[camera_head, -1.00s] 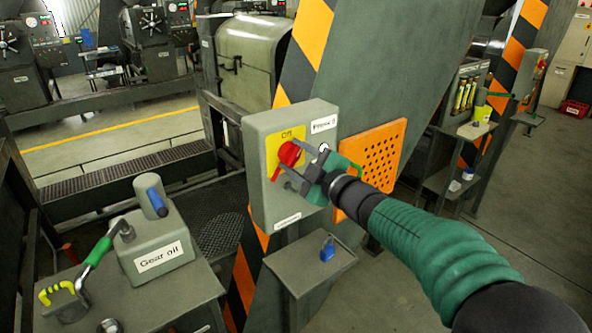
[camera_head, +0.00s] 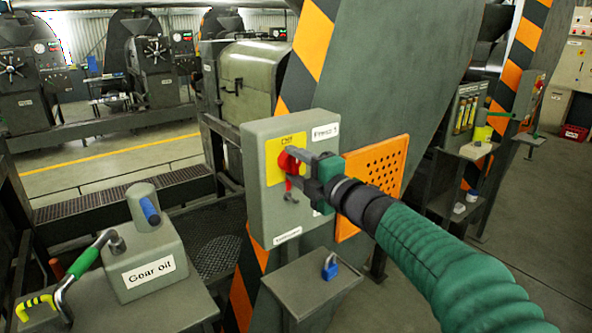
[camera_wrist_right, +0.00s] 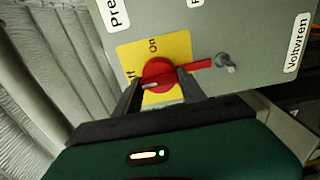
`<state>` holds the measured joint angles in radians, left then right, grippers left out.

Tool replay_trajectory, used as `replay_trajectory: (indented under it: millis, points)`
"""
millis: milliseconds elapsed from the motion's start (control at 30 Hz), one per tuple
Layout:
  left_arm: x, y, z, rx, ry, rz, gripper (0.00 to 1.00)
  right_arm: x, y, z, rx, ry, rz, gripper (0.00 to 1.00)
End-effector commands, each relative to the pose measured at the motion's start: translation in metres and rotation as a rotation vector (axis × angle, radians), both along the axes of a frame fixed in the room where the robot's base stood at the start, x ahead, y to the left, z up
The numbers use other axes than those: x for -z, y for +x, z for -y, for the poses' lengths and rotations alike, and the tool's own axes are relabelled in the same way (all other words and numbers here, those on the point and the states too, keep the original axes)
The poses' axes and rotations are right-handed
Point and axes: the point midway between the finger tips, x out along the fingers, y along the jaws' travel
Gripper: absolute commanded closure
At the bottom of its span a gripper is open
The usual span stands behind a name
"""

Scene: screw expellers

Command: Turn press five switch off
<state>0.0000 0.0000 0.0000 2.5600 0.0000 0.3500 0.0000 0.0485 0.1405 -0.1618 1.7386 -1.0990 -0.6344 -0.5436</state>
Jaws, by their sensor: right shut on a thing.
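The red rotary switch (camera_head: 288,163) sits on a yellow plate (camera_head: 276,151) on the grey box labelled Press (camera_head: 258,210); the digit is hard to read. Its red lever points down in the head view. In the right wrist view the switch (camera_wrist_right: 162,75) shows the lever pointing right, with the word On and part of another label on the plate. My right gripper (camera_head: 303,164) is shut on the knob, a dark finger on each side of it (camera_wrist_right: 157,88). The fingers partly cover the plate. My left gripper is not in view.
An orange perforated panel (camera_head: 374,176) is right of the box. A small shelf (camera_head: 300,286) with a blue padlock (camera_head: 330,267) is below. A small metal toggle (camera_wrist_right: 226,63) is beside the lever.

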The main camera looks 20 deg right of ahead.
Motion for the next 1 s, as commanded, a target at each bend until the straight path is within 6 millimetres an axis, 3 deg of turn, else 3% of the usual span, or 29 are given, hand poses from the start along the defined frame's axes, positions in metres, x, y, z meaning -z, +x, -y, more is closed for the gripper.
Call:
replay_trajectory:
  millis: [433, 467, 567, 867, 1000]
  points:
    - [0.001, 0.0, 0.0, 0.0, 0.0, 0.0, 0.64, 0.004, 0.0, -0.001, -0.002, -0.012, -0.004, 0.93]
    - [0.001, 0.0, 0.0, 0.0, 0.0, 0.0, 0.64, 0.004, 0.0, -0.001, -0.002, -0.012, -0.004, 0.48]
    - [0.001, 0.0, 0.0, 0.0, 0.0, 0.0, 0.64, 0.004, 0.0, -0.001, -0.002, -0.011, -0.004, 0.35]
    - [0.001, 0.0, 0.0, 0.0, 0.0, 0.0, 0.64, 0.002, -0.001, 0.0, -0.001, -0.009, 0.0, 0.32]
    - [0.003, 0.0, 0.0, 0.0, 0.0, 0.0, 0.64, 0.001, -0.011, 0.004, 0.001, -0.009, 0.002, 0.32]
